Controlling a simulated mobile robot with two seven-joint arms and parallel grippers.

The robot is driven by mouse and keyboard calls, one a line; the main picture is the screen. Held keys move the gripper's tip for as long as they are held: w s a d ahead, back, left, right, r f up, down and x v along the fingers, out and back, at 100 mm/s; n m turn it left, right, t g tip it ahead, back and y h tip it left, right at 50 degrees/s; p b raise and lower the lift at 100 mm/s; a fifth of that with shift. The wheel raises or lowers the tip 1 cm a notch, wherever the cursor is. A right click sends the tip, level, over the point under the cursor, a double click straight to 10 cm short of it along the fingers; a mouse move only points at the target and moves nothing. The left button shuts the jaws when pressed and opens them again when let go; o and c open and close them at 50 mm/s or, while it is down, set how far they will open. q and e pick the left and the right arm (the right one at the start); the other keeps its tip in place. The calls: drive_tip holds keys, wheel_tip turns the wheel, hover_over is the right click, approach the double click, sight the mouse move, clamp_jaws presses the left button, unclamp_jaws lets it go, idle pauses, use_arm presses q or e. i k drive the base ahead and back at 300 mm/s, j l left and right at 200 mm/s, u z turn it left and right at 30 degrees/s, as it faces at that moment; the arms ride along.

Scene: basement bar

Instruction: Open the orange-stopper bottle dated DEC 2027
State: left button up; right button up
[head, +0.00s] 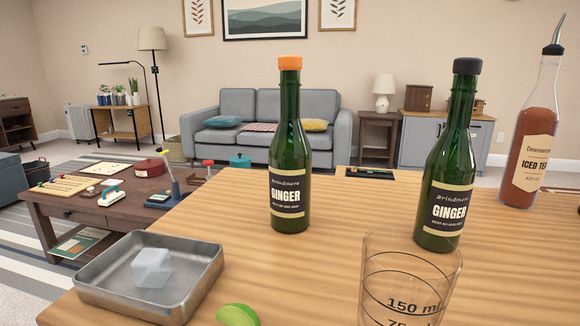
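A green glass bottle with an orange stopper (290,63) and a dark GINGER label (288,194) stands upright near the middle of the wooden counter. Its stopper is seated on the neck. A second green GINGER bottle (447,165) with a black stopper stands upright to its right. No date can be read on either bottle from here. Neither of my grippers is in the head view.
A metal tray (95,293) with a clear ice block (152,268) sits at front left. A lime wedge (238,315) and a measuring glass (410,280) are at the front. An iced tea bottle (529,140) with a pourer stands at right. A dark mat (366,174) lies behind.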

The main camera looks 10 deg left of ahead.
sight(290, 155)
drive_tip(key=j+z, duration=0.2)
drive_tip(key=j, duration=0.3)
drive_tip(key=j+z, duration=0.25)
drive_tip(key=j, duration=0.25)
drive_tip(key=j+z, duration=0.2)
drive_tip(key=j, duration=0.35)
drive_tip(key=k+j+z, duration=0.25)
drive_tip(key=j, duration=0.2)
drive_tip(key=j+z, duration=0.2)
drive_tip(key=j, duration=0.3)
